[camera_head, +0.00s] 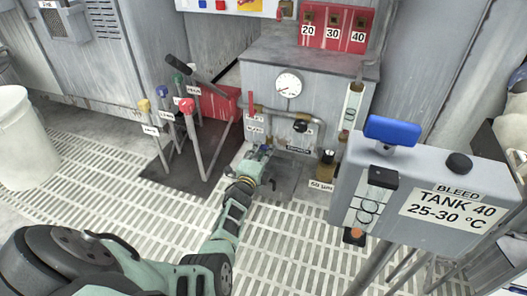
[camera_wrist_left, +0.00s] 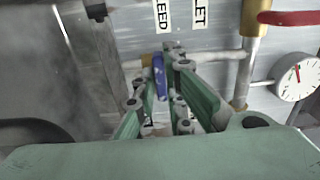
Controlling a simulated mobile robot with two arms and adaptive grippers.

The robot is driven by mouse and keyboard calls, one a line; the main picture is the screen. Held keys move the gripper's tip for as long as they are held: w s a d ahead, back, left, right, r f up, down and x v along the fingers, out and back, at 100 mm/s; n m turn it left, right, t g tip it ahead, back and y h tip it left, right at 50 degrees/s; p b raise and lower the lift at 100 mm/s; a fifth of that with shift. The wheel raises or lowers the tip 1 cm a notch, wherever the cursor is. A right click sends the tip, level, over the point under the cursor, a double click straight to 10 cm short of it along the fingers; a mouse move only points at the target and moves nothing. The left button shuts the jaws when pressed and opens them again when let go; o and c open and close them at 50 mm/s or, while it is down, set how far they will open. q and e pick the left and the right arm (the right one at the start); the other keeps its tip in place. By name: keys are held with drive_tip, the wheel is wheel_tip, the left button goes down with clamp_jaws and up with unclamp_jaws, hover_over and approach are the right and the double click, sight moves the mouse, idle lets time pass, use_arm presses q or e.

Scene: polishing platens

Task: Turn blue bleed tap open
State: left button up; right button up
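A small blue tap handle (camera_wrist_left: 159,77) sits on a horizontal pipe in the left wrist view, below a label that ends in "LEED". My left gripper (camera_wrist_left: 161,85) reaches toward the panel with its fingers on either side of this handle. The fingers are partly apart. A gap shows at the right of the handle; contact on the left side is unclear. In the head view my left gripper (camera_head: 259,153) is at the lower left of the grey panel, and its fingers largely hide the tap. My right gripper is not in view.
A round gauge (camera_head: 288,85) and pipes (camera_head: 300,114) are on the panel. A red lever (camera_wrist_left: 290,18) is at the upper right. Coloured-knob levers (camera_head: 187,106) stand left of the panel.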

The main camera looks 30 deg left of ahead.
use_arm(q)
clamp_jaws()
drive_tip(key=shift+n, duration=0.3)
drive_tip(key=n, duration=0.4)
drive_tip(key=shift+p, duration=0.35)
drive_tip(key=n, duration=0.5)
drive_tip(key=shift+p, duration=0.3)
drive_tip(key=n, duration=0.4)
drive_tip(key=shift+n+p, duration=0.35)
drive_tip(key=shift+n, duration=1.85)
